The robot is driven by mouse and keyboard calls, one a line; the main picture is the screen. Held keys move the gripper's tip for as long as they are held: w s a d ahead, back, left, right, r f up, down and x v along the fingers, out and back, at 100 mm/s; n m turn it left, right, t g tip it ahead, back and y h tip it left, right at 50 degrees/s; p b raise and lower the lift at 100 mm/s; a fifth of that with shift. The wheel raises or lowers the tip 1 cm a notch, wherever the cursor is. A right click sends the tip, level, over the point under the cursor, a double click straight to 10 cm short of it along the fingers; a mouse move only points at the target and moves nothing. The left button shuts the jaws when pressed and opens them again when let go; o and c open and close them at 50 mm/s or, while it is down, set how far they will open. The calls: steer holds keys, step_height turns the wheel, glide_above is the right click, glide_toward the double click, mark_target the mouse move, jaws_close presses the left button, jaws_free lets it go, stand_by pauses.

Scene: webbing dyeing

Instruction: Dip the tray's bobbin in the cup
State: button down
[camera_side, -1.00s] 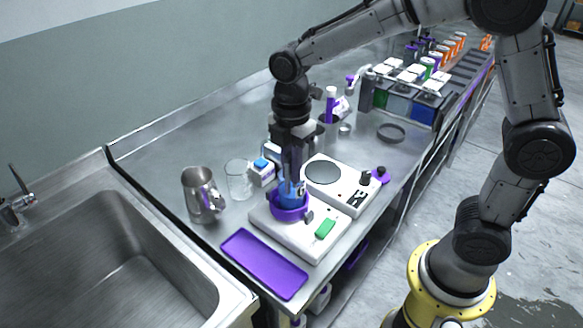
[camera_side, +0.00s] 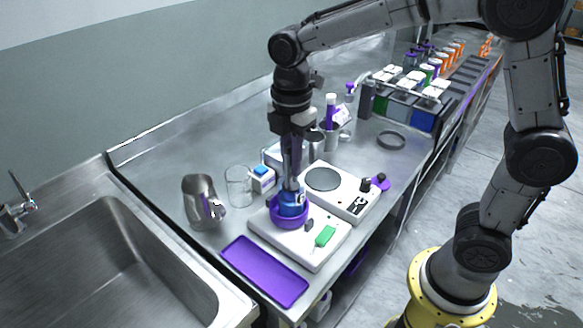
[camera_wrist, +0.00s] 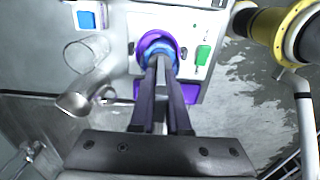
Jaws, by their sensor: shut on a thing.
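The purple tray (camera_side: 264,271) lies flat and empty at the front of the bench; part of it shows in the wrist view. The cup (camera_side: 293,206) holds something blue inside a purple ring (camera_side: 290,216) on a white device; the ring also shows in the wrist view (camera_wrist: 176,47). My gripper (camera_side: 291,184) points down over the cup, its fingers shut on a slim grey thing, apparently the bobbin. The fingers (camera_wrist: 162,70) hide most of it. Its lower end is at the cup's mouth; I cannot tell how deep it sits.
A metal jug (camera_side: 201,201), a clear glass (camera_side: 239,186) and a small blue-topped box (camera_side: 262,178) stand left of the cup. A white device with a round plate (camera_side: 324,179) stands right behind it. The sink (camera_side: 115,265) is at the left. Bottles stand farther back.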

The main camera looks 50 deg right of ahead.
steer(key=shift+r, duration=2.7)
steer(key=shift+r, duration=0.1)
steer(key=shift+r, duration=1.9)
